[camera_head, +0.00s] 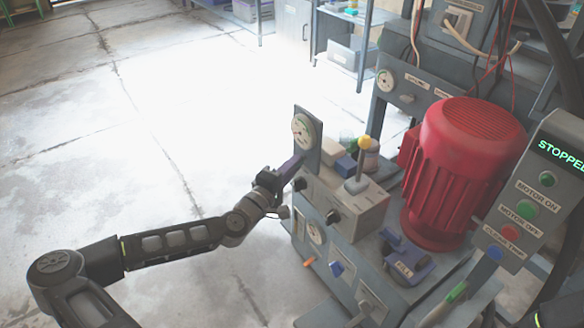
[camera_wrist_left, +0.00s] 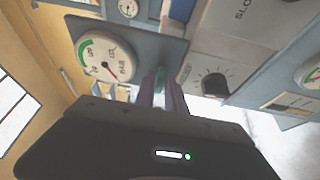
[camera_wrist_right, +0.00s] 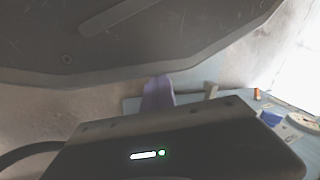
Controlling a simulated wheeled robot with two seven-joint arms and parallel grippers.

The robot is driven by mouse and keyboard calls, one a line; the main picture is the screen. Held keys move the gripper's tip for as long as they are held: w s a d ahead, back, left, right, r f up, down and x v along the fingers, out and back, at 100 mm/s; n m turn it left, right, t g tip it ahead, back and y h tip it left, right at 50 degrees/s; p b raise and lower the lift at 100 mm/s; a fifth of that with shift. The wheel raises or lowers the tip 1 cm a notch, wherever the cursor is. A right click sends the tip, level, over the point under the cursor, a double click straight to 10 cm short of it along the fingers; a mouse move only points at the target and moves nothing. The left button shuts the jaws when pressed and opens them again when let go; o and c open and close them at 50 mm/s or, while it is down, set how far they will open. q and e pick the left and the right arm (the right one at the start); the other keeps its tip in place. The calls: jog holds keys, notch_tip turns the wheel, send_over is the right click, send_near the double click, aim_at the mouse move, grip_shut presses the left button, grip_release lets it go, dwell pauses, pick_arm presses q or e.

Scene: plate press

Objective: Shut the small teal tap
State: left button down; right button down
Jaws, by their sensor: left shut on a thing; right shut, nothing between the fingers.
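My left gripper (camera_head: 290,168) reaches the left edge of the machine, just below the round gauge on its upright plate. In the left wrist view its purple fingers (camera_wrist_left: 163,95) are shut on a small teal piece, the tap (camera_wrist_left: 160,80), right beside the gauge plate. Only a sliver of the tap shows between the fingers, so its handle angle cannot be told. In the head view the gripper hides the tap. My right gripper's purple fingers (camera_wrist_right: 158,92) are shut and empty in the right wrist view, away from the tap.
The gauge (camera_head: 304,132) stands above the left gripper. A yellow-knobbed lever (camera_head: 364,144), a black dial (camera_head: 333,217), a red motor (camera_head: 460,165) and a control panel reading STOPPED (camera_head: 540,190) crowd the machine. The floor (camera_head: 110,140) to the left is clear.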

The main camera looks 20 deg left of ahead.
pick_arm(q)
jog(key=shift+w+r, duration=0.15)
jog(key=shift+r, duration=0.15)
jog(key=c, duration=1.8)
grip_release()
jog(key=o, duration=0.3)
jog(key=shift+w+d+f, duration=0.1)
jog(key=shift+w+f, duration=0.05)
jog(key=shift+f, duration=0.05)
jog(key=s+a+p, duration=0.1)
jog(key=s, duration=0.6)
jog(key=shift+s+p, duration=0.4)
